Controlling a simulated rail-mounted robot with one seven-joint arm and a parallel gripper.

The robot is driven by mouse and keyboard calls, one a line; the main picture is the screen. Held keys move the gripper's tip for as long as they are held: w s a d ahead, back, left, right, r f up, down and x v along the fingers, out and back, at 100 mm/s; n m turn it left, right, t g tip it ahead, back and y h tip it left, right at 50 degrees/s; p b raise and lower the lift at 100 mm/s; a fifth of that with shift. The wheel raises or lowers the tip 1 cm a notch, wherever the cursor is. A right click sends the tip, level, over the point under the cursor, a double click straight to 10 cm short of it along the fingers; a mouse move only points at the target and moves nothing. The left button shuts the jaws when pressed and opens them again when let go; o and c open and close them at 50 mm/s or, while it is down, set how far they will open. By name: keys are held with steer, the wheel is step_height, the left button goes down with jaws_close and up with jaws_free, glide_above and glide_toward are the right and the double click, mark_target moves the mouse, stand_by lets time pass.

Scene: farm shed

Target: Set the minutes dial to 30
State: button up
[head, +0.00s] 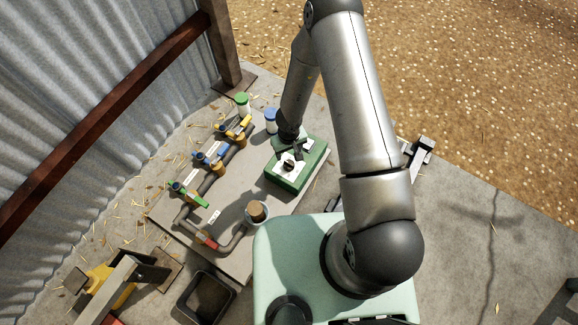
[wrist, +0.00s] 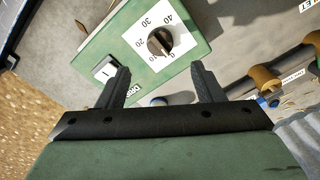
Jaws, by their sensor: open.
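The green timer box (head: 302,172) lies on the grey board in the head view. It also fills the upper middle of the wrist view (wrist: 105,38). Its dark round minutes dial knob (wrist: 160,42) sits on a white plate printed 0 to 40. The knob's light mark seems to face the 0 side, but it is small. In the head view the knob (head: 289,165) shows just below my gripper (head: 293,144). In the wrist view my gripper (wrist: 160,69) is open and empty, its fingers spread apart short of the knob, not visibly touching it.
A white switch (wrist: 104,69) sits beside the dial on the box. Pipes with yellow (head: 233,132), blue (head: 207,160) and green (head: 189,195) valve handles run left of the box. A blue-capped jar (head: 271,121) and a green-capped jar (head: 242,104) stand behind.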

mark_target(289, 163)
step_height(289, 163, down, 10)
steer(key=b, duration=0.6)
steer(key=shift+f, duration=0.15)
steer(key=c, duration=1)
